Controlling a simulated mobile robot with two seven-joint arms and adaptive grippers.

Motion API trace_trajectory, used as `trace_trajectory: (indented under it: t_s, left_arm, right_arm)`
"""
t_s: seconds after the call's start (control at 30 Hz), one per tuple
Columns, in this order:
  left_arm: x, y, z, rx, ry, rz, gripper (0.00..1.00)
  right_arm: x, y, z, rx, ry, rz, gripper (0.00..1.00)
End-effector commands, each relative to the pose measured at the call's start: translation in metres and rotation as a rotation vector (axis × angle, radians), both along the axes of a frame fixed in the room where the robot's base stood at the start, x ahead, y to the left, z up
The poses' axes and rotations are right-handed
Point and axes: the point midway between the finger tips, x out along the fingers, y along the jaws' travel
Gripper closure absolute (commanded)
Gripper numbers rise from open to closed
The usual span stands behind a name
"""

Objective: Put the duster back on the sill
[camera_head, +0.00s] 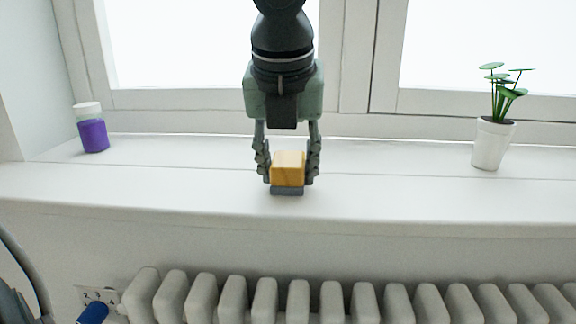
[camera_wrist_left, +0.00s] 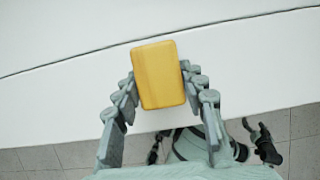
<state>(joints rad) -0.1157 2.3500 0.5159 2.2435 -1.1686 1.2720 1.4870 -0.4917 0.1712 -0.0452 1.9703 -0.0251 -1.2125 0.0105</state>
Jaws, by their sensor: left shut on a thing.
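The duster (camera_head: 288,170) is a yellow wooden block with a grey pad underneath. It is at the white window sill (camera_head: 400,190), near the middle of the front part, with its pad down. It appears to touch the sill surface. My left gripper (camera_head: 288,172) comes down from above and is shut on the duster, one finger on each side. In the left wrist view the duster's yellow top (camera_wrist_left: 158,75) shows between the fingers, with the white sill (camera_wrist_left: 70,85) around it.
A jar with purple contents (camera_head: 92,130) stands at the sill's left end. A potted plant (camera_head: 492,145) stands on the right. The sill is clear between them apart from the duster. A white radiator (camera_head: 330,300) is below, with a blue object (camera_head: 93,313) at its left.

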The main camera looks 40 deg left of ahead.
Motion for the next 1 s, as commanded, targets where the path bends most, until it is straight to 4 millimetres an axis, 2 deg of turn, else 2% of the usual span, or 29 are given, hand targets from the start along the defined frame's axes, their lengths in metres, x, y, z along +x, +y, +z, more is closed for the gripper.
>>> trace_trajectory:
  t_s: [0.13, 0.17, 0.3, 0.67, 0.77, 1.0]
  left_arm:
    - [0.0, 0.0, -0.002, 0.001, -0.001, 0.0, 0.86]
    - [0.0, 0.0, -0.001, 0.0, 0.0, 0.0, 0.57]
    - [0.0, 0.0, -0.001, 0.0, 0.0, 0.0, 0.4]
    - [0.0, 0.0, 0.001, 0.0, 0.0, 0.0, 0.39]
    - [0.0, 0.0, 0.005, 0.0, 0.001, -0.001, 0.39]
    - [-0.016, -0.01, 0.052, 0.002, -0.007, 0.0, 0.39]
  right_arm:
    - [0.002, -0.002, 0.005, -0.006, -0.006, -0.002, 0.3]
    - [0.001, -0.003, 0.008, -0.007, -0.005, -0.002, 0.3]
    - [0.0, -0.004, 0.009, -0.009, -0.006, -0.001, 0.3]
    - [-0.002, -0.004, 0.008, -0.009, -0.001, 0.002, 0.3]
    - [-0.005, -0.001, -0.007, 0.002, 0.013, 0.005, 0.3]
    - [-0.003, 0.0, -0.007, 0.002, 0.006, 0.003, 0.3]
